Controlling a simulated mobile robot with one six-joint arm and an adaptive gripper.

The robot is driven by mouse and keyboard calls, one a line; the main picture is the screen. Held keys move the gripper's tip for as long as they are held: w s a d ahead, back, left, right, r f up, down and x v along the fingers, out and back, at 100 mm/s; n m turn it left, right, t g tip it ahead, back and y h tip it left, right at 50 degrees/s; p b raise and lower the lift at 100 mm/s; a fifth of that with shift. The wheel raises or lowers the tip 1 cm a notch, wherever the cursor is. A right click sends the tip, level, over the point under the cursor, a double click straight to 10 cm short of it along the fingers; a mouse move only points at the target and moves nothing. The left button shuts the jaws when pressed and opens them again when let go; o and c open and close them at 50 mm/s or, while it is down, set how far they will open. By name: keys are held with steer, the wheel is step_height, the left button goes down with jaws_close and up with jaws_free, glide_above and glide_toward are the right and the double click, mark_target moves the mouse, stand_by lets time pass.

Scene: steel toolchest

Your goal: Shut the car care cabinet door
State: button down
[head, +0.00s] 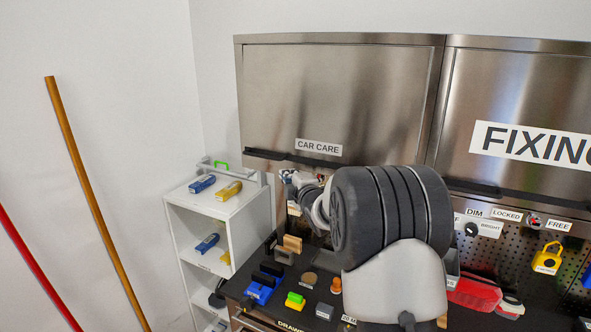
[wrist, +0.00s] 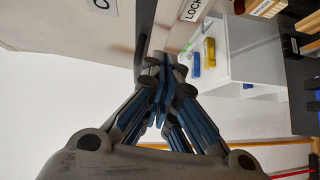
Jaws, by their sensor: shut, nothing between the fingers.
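The car care cabinet door (head: 340,90) is a brushed steel panel with a CAR CARE label (head: 319,147) and a black handle strip (head: 290,159) along its bottom edge. In the head view it looks about flush with the door beside it; I cannot tell whether a small gap remains. My gripper (head: 291,180) is just below the left part of the handle, partly hidden by my arm. In the wrist view my gripper (wrist: 165,75) is shut and empty, its tips near the dark strip of the door (wrist: 60,25). Contact cannot be told.
The FIXING door (head: 520,100) adjoins on the right. A white shelf unit (head: 215,208) with blue and yellow items stands at the left. The black worktop (head: 320,285) below holds blocks, knobs and a red tool (head: 474,294). Orange and red poles lean on the left wall.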

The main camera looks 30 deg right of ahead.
mark_target(297, 168)
steer(key=w+d, duration=0.1)
steer(key=w+d+p, duration=0.1)
steer(key=d, duration=0.1)
steer(key=shift+w+f, duration=0.1)
steer(key=shift+f, duration=0.05)
steer(key=shift+w+d+f+b, duration=0.1)
steer(key=shift+f+b, duration=0.05)
steer(key=shift+b, duration=0.2)
steer(key=d+b, duration=0.1)
steer(key=b, duration=0.1)
steer(key=w+d+b, duration=0.1)
steer(key=shift+w+f+n+t+b, duration=0.3)
steer(key=shift+b, duration=0.05)
steer(key=shift+r, duration=0.2)
steer(key=shift+s+a, duration=0.1)
